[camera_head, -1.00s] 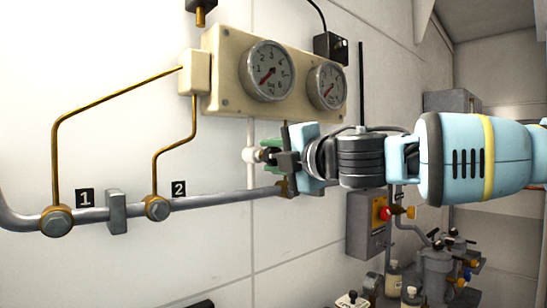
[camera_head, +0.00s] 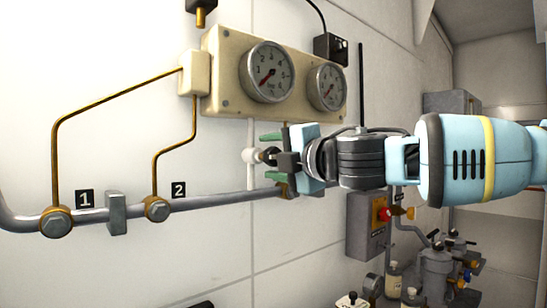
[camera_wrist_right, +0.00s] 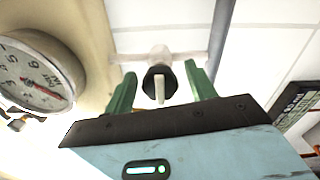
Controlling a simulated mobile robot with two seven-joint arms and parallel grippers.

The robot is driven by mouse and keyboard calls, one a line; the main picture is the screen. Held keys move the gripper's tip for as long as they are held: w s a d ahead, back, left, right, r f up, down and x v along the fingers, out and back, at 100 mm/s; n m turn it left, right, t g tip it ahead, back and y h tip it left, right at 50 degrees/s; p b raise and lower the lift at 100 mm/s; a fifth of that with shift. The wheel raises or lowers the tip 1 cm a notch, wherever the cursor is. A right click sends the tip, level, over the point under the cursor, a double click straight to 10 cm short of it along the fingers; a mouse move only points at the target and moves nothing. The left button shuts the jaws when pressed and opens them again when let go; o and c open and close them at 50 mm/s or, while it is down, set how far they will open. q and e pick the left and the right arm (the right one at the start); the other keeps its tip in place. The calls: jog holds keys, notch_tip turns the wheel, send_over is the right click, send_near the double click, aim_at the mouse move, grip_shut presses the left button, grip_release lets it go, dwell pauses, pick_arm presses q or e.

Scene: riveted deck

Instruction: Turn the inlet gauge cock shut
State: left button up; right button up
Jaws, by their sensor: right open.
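The cock is a dark round knob (camera_head: 268,155) on a white fitting (camera_head: 250,155) below the gauge panel. The wrist view shows its black face with a pale narrow lever (camera_wrist_right: 160,87), roughly in line with the gripper's approach. My right gripper (camera_head: 271,152) is open, with one green finger above the cock and one below it. In the wrist view the green fingers (camera_wrist_right: 159,88) stand either side of the cock, with gaps on both sides. The dark gripper body hides part of the cock in the head view. My left gripper is not in view.
The cream panel (camera_head: 225,107) carries a larger gauge (camera_head: 267,72) and a smaller gauge (camera_head: 327,86). A grey pipe (camera_head: 215,201) with bolted fittings tagged 1 and 2 runs below. A grey box with a red knob (camera_head: 381,208) is under my right arm.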

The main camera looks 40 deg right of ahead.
jog(key=s+p, duration=0.1)
jog(key=s, duration=0.6)
jog(key=shift+s+d, duration=0.3)
jog(key=shift+s, duration=0.1)
dwell(0.3)
